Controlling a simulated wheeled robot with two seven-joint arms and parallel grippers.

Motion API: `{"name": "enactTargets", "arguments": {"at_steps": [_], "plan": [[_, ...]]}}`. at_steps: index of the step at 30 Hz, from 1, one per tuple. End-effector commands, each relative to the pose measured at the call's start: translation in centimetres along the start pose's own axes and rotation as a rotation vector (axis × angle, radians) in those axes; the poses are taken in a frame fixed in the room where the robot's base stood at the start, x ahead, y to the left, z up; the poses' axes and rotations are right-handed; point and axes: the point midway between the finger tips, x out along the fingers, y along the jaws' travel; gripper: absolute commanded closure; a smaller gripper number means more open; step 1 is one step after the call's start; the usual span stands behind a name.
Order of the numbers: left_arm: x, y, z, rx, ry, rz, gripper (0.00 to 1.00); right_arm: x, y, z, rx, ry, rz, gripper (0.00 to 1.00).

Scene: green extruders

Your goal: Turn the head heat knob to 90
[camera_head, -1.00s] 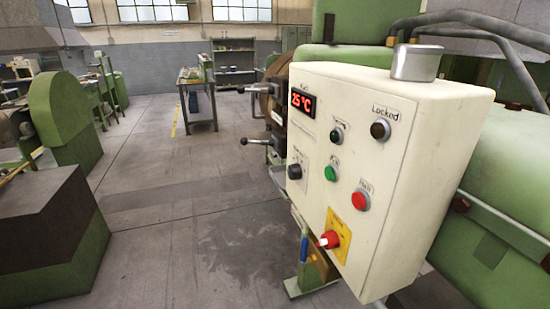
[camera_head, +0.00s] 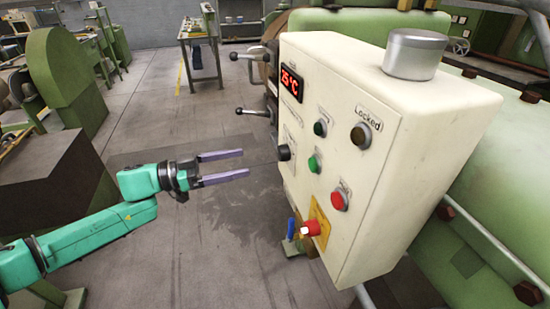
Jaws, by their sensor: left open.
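The cream control box (camera_head: 385,190) stands on the right, with a red display (camera_head: 291,80) reading 25 °C. A black knob (camera_head: 284,152) sits on the left part of its panel, below the display; its label is too small to read. My left gripper (camera_head: 243,163) is open and empty, its two purple fingers pointing right towards the black knob with a gap between. My right gripper is not in view.
The panel also carries a green button (camera_head: 314,163), a red button (camera_head: 338,200), a dark button under a "Locked" label (camera_head: 361,135) and a red switch (camera_head: 311,229) on a yellow plate. Black-knobbed levers (camera_head: 240,111) stick out left of the box. Open floor lies beneath my arm.

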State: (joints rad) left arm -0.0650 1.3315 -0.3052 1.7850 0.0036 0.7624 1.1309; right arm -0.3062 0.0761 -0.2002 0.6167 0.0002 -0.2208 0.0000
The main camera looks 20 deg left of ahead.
Motion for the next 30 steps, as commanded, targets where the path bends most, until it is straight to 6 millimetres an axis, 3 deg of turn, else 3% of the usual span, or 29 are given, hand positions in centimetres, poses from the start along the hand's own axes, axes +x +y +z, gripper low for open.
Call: {"name": "enactTargets", "arguments": {"at_steps": [3,15,24,25,30], "plan": [[1.6,0.0,-0.3,0.005,0.006,0.004,0.19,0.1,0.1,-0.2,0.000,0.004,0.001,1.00],[9.6,0.0,-0.5,0.001,0.002,0.002,0.19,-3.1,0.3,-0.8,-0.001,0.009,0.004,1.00],[10.3,0.1,-0.1,0.002,-0.001,0.002,0.19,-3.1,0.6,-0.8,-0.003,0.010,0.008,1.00],[10.2,0.1,-0.1,0.001,-0.001,0.002,0.22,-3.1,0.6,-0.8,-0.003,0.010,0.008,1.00],[10.2,0.0,-0.1,0.001,-0.001,0.002,0.87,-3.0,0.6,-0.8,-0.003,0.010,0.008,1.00]]}}
